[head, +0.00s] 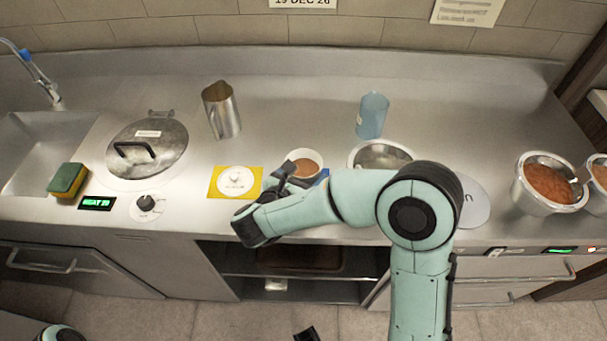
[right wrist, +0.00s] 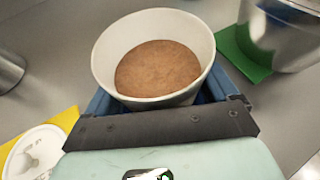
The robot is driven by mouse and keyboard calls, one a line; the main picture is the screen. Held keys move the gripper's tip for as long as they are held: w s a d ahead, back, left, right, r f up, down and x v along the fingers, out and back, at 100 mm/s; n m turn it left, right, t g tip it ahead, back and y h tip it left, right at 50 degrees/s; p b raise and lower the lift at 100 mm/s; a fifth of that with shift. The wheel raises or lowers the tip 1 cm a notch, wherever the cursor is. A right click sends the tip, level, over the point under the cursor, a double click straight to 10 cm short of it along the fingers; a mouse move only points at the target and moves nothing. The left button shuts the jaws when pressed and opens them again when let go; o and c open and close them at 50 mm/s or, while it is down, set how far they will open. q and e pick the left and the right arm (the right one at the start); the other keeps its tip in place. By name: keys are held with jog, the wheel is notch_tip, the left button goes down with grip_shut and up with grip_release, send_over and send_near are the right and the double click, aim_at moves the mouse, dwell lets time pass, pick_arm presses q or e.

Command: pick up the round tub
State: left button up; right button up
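The round tub (head: 306,156) is a white, open bowl with brown sauce in it. It stands on the counter left of the metal pan, with a patch of blue beside it. In the right wrist view the tub (right wrist: 105,62) is upright, directly in front of my gripper's dark palm bar. My right gripper (head: 281,178) is at the tub's near left side in the head view. A dark piece at the bottom edge, probably my left gripper (head: 306,334), is barely in view.
A white lid (head: 236,181) lies on a yellow mat to the left. A metal pan (head: 365,160), blue jug (head: 372,116), metal pitcher (head: 221,111), and lidded pot (head: 146,150) stand around. A sponge (head: 67,180) is by the sink. Sauce pots (head: 532,192) stand at right.

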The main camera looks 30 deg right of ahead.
jog(key=shift+c, duration=1.1)
jog(key=shift+r, duration=0.15)
notch_tip(320, 180, up, 20)
jog(key=p, duration=0.1)
